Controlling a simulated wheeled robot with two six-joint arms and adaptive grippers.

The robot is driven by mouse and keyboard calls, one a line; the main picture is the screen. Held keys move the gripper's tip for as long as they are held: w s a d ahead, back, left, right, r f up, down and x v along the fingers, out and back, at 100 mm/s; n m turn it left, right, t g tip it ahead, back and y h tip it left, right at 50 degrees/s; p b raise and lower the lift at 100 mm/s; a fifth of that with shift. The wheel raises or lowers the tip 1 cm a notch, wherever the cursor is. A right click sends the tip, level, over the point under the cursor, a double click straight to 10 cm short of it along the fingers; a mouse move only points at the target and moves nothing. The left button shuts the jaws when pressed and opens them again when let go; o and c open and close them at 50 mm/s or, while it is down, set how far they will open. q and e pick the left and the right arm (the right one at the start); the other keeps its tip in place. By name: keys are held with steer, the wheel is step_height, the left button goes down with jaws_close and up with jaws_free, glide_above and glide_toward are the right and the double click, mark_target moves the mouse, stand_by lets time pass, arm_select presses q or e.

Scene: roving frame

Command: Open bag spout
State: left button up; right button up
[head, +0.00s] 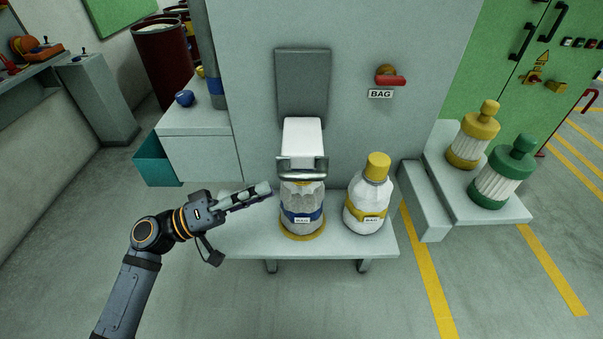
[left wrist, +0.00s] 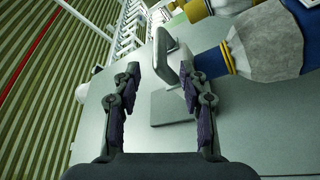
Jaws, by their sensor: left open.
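The bag spout (head: 302,138) is a white block jutting from the grey wall panel, with a grey bar handle (head: 302,168) across its lower front. A clear bag (head: 302,205) with a blue band, labelled BAG, stands upright under it on a pale bench (head: 255,240). My left gripper (head: 267,189) is left of this bag and below the handle's level, apart from the handle. In the left wrist view its fingers (left wrist: 160,80) are spread. A grey looped handle (left wrist: 165,55) shows beyond them, with a blue-banded bag (left wrist: 215,60) at right. My right gripper is not in view.
A white bag with a yellow cap (head: 367,205) stands right of the spout. A red lever (head: 390,80) labelled BAG is on the wall. Yellow (head: 472,135) and green (head: 503,172) capped bags stand at right. A cabinet (head: 195,140) is at left; floor in front is free.

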mark_target(297, 173)
arm_select(q)
steer(key=p+x, duration=0.2)
steer(key=x, duration=0.6)
steer(key=shift+w+d+r, duration=0.1)
steer(key=shift+d+r, duration=0.05)
steer(key=shift+r, duration=0.1)
steer(key=shift+w+d+p, duration=0.15)
steer(key=shift+d+p, duration=0.15)
steer(key=shift+d, duration=0.2)
jaws_close()
